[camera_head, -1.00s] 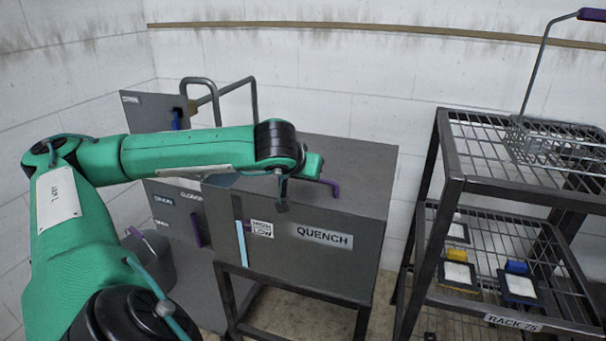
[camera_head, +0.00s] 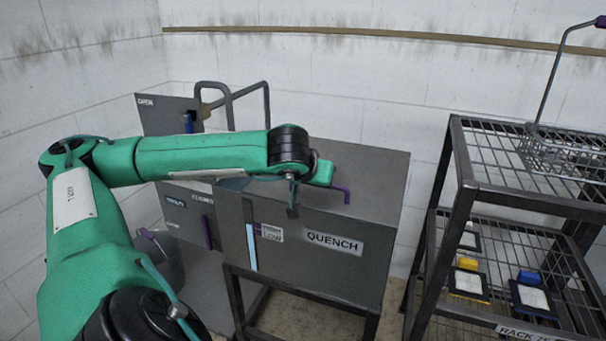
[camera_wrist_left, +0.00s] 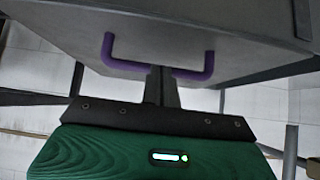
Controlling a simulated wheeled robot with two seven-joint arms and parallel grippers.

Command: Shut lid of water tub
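The grey water tub marked QUENCH (camera_head: 318,262) stands on a dark frame at centre. Its flat grey top (camera_head: 375,165) lies level at the right; my left arm crosses in front and hides part of it. A bluish patch shows at the top's left end, so I cannot tell whether the lid is fully seated. A purple handle (camera_head: 343,190) sticks out at the front edge, and it also shows in the left wrist view (camera_wrist_left: 208,68). My left gripper (camera_wrist_left: 163,82) has its fingers together, overlapping the middle of the handle bar; contact is unclear. My right gripper is out of view.
A second grey tub (camera_head: 181,203) stands to the left, with an upright panel (camera_head: 158,118) and bent grey pipes (camera_head: 265,105) behind. A dark rack (camera_head: 463,160) at right holds a wire basket (camera_head: 560,155). A bucket (camera_head: 165,262) is on the floor at left.

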